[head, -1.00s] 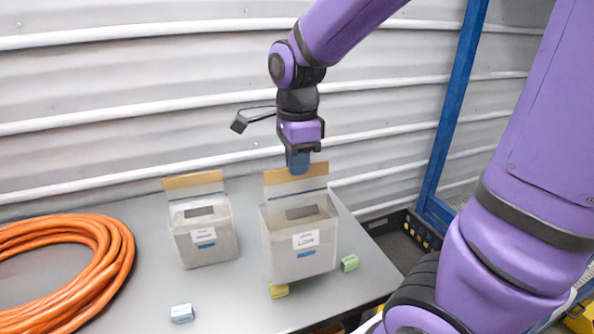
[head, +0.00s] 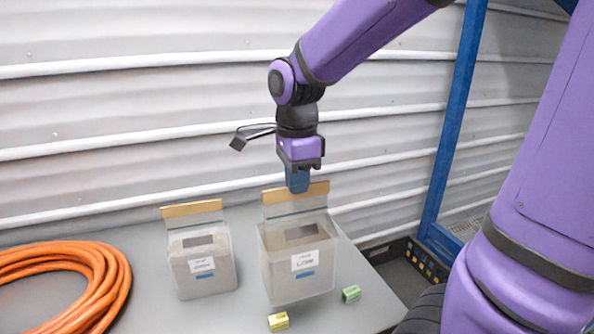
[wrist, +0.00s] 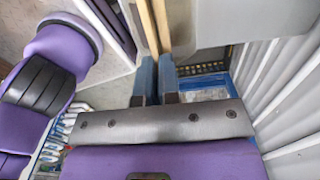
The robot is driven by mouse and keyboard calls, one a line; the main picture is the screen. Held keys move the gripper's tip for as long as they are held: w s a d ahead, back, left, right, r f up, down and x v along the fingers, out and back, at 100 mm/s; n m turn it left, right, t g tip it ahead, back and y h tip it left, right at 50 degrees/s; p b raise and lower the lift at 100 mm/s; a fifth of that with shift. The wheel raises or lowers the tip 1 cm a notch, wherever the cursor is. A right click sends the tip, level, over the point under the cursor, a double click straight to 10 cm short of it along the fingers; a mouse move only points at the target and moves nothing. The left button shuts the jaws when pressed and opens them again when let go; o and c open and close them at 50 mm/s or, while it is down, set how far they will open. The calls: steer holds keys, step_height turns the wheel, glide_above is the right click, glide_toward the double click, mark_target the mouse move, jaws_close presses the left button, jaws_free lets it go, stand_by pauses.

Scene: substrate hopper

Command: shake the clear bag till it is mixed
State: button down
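The clear bag with a brown top strip and a white label (head: 283,262) hangs upright on the right of the table in the head view. Grey-brown contents show through it. My gripper (head: 297,183) is above the bag, with its blue fingers shut on the brown strip. In the wrist view the strip (wrist: 153,28) runs up from between the blue fingers (wrist: 157,72). The bag's underside appears a little above the table, though the gap itself is hard to see.
A similar labelled bag (head: 183,268) stands to the left. An orange hose coil (head: 105,285) lies at far left. A yellow block (head: 278,321) and a green block (head: 351,294) lie near the held bag. A corrugated wall (head: 130,110) is behind; a blue post (head: 452,120) stands right.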

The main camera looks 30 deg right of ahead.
step_height(320, 180, up, 6)
steer(key=shift+d+f, duration=0.1)
steer(key=shift+f, duration=0.15)
steer(key=shift+s+r, duration=0.1)
steer(key=shift+r, duration=0.05)
step_height(320, 180, down, 7)
steer(key=shift+r, duration=0.1)
steer(key=shift+w+r, duration=0.1)
steer(key=shift+w, duration=0.1)
steer(key=r, duration=0.7)
steer(key=shift+s, duration=0.2)
steer(key=f, duration=0.7)
steer(key=shift+w+f, duration=0.2)
steer(key=shift+f, duration=0.15)
steer(key=shift+s+r, duration=0.1)
steer(key=shift+r, duration=0.05)
